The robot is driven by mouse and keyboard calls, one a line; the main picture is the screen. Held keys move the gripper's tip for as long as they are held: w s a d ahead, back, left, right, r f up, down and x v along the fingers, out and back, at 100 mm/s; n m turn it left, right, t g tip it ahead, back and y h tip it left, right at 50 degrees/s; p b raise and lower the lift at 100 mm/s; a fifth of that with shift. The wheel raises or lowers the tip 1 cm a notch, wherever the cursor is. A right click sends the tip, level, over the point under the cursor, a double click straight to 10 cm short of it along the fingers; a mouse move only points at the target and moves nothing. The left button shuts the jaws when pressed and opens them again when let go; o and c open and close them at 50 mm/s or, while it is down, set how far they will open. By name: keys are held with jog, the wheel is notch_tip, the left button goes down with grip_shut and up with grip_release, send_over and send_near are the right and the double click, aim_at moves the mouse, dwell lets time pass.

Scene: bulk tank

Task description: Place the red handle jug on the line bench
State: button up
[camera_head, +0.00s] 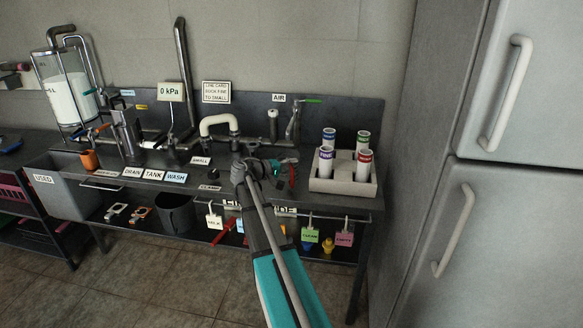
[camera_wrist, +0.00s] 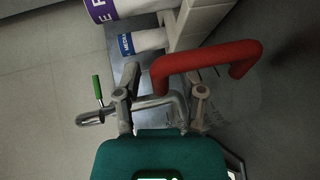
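A red handle (camera_wrist: 208,60), shaped like a wide U, shows in the wrist view, with a faint clear body (camera_wrist: 235,98) beside it that looks like the jug. In the head view the red handle (camera_head: 292,174) is small, just right of my gripper (camera_head: 262,167), over the line bench (camera_head: 335,203). In the wrist view my gripper (camera_wrist: 164,82) has its two fingers apart. One end of the red handle lies in the gap between them in the picture; I cannot tell whether it touches. The jug's body is hardly visible in the head view.
A white rack (camera_head: 343,183) with several labelled cylinders stands right of my gripper. A white curved pipe (camera_head: 220,122) and an AIR tap (camera_head: 293,122) with a green lever rise behind. A tall grey cabinet (camera_head: 520,110) stands at the right. Hooks with tags hang from the bench front.

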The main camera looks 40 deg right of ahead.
jog(key=shift+r, duration=0.15)
jog(key=shift+w+a+r, duration=0.1)
jog(key=shift+a+r, duration=0.05)
jog(key=shift+a, duration=0.4)
jog(key=p+v, duration=0.2)
jog(key=v, duration=0.9)
dwell(0.5)
jog(key=s+a+f+n+y, duration=0.1)
jog(key=s+a+f+y, duration=0.4)
jog(key=a, duration=0.5)
jog(key=s+a+f+t+y, duration=0.1)
jog(key=s+a+f+y, duration=0.4)
jog(key=a, duration=0.6)
jog(key=s+a+f+n+t+y, duration=0.1)
jog(key=s+a+f+y, duration=0.4)
jog(key=a, duration=0.5)
jog(key=shift+s+a+f+n+y, duration=0.2)
jog(key=shift+s+a+n+y, duration=0.1)
jog(key=shift+s, duration=0.75)
